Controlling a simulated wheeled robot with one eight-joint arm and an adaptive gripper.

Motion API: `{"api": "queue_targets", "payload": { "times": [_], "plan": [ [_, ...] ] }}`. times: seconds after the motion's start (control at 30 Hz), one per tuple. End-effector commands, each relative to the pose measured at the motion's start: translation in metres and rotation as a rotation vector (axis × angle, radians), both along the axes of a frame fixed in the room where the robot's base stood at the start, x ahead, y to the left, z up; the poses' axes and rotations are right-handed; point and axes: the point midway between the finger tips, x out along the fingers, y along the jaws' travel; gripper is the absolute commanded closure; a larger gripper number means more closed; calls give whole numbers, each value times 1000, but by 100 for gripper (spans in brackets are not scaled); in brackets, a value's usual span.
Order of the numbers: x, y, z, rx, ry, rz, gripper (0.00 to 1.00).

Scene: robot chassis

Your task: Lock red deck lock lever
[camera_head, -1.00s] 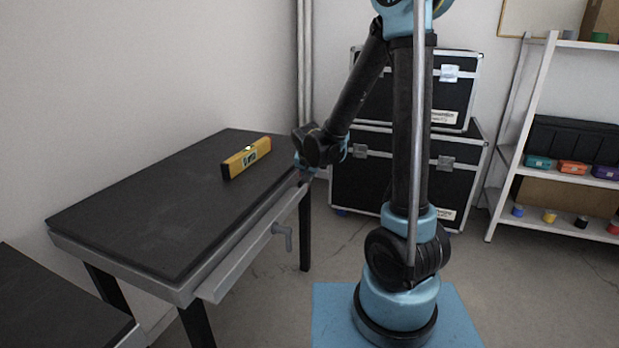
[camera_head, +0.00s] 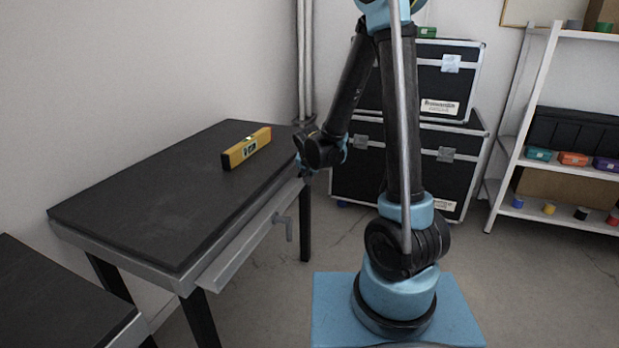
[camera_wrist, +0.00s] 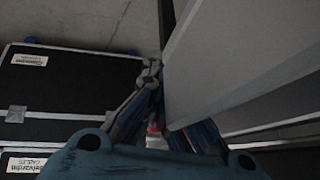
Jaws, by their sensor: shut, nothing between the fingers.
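A small red spot (camera_wrist: 152,128) shows low in the wrist view, between the parts of my gripper. It may be part of the red lever, but it is too small and covered to tell its shape or position. No red lever can be made out in the head view. My gripper (camera_head: 303,172) is at the far end of the table's front edge, small and partly hidden by the wrist. In the wrist view my gripper (camera_wrist: 153,75) is shut with nothing visible held, close beside a grey panel (camera_wrist: 225,60) that covers part of it.
The dark-topped table (camera_head: 130,195) carries a yellow spirit level (camera_head: 247,148). A grey crank handle (camera_head: 283,222) sticks out from its front rail. Black cases (camera_head: 440,165) stand behind my arm, with a white shelf (camera_head: 535,120) at right.

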Motion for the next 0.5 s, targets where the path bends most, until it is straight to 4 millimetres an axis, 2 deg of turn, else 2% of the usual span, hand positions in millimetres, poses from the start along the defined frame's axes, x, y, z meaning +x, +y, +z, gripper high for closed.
{"api": "queue_targets", "payload": {
  "times": [0.5],
  "plan": [
    [3, -1, -4, 0, 0, 0, 100]
  ]
}}
